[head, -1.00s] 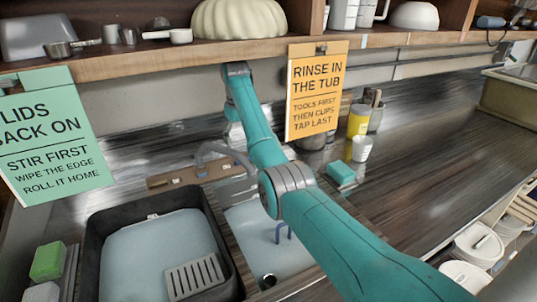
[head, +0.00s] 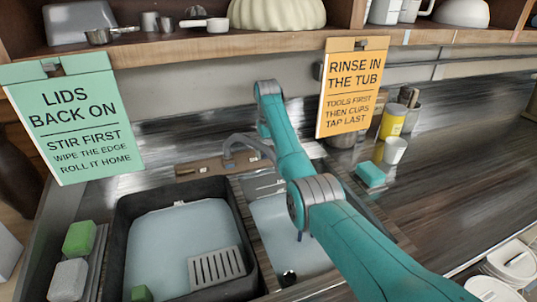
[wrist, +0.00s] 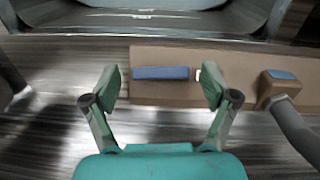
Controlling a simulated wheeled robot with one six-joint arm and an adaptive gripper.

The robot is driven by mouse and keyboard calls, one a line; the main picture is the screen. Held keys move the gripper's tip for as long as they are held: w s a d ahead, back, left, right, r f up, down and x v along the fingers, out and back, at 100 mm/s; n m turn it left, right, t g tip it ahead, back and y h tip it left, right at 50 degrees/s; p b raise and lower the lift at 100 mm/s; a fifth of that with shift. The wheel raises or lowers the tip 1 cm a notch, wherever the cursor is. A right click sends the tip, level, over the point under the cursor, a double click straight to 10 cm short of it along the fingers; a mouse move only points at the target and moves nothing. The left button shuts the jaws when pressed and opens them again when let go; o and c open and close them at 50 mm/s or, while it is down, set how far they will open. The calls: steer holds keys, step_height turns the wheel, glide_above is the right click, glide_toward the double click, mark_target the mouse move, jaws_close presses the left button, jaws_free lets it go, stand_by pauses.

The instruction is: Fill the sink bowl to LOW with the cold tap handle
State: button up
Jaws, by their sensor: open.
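The sink bowl (head: 312,256) is partly hidden behind my arm. A dark round drain shows at its near end. Its inside looks pale blue, and I cannot tell a water level or a LOW mark. The tap spout (head: 240,143) rises from a brown tap board (head: 190,168); the spout also shows at the right in the wrist view (wrist: 296,130). On the board lies a blue bar-shaped handle (wrist: 160,73), seemingly the cold tap handle. My gripper (wrist: 162,88) is open and empty, its fingers at either side of the blue handle in the picture. Contact is not visible.
A black tub (head: 130,225) of pale liquid with a grey grate (head: 215,267) stands left of the bowl. A green sign (head: 75,120) and an orange sign (head: 350,85) hang from the shelf.

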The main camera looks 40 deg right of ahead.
steer(key=shift+f, duration=0.7)
steer(key=c, duration=1.1)
steer(key=shift+m+y, duration=0.4)
steer(key=shift+m, duration=0.1)
steer(key=shift+c, duration=0.2)
steer(key=o, duration=1.1)
steer(key=shift+o, duration=0.2)
steer(key=shift+r, duration=0.1)
step_height(320, 180, up, 7)
steer(key=shift+r, duration=0.15)
